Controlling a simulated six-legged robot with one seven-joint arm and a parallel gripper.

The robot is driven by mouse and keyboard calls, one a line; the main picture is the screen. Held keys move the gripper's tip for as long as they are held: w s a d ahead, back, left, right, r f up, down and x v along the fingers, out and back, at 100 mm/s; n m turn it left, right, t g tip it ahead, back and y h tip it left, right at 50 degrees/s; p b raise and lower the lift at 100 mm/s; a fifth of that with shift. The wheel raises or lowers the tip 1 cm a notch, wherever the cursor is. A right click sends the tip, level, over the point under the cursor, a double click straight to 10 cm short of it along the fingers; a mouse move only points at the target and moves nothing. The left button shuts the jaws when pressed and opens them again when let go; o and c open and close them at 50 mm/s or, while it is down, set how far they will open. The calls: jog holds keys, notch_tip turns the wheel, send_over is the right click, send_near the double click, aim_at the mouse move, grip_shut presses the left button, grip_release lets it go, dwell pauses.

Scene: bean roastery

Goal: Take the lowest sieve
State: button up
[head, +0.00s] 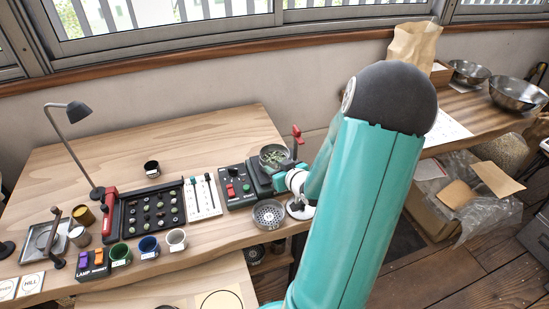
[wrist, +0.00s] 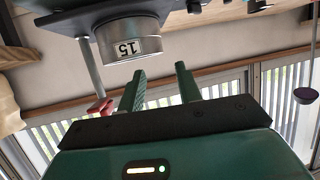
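A round metal sieve labelled 15 (wrist: 124,47) is near my fingertips in the wrist view, which looks upside down; a darker round part adjoins it on the dark plate. I cannot tell how many sieves are stacked there. In the head view, a round sieve with green beans (head: 273,156) sits on a dark device beside a post with a red handle. A perforated metal sieve (head: 268,214) lies in front of it. My gripper (wrist: 160,76) is open and empty, its two green fingers apart, not touching the sieve. In the head view my arm hides most of my gripper.
A red-button control box (head: 236,186), a slider panel (head: 203,196) and a black bean tray (head: 155,212) stand left of the device. Cups (head: 149,246) line the table's front. The red-handled post (head: 297,136) stands close to the sieve.

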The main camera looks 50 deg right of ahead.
aim_at(263, 162)
jog(key=x, duration=0.9)
jog(key=shift+w+f, duration=0.15)
jog(key=shift+w, duration=0.1)
jog(key=shift+c, duration=0.4)
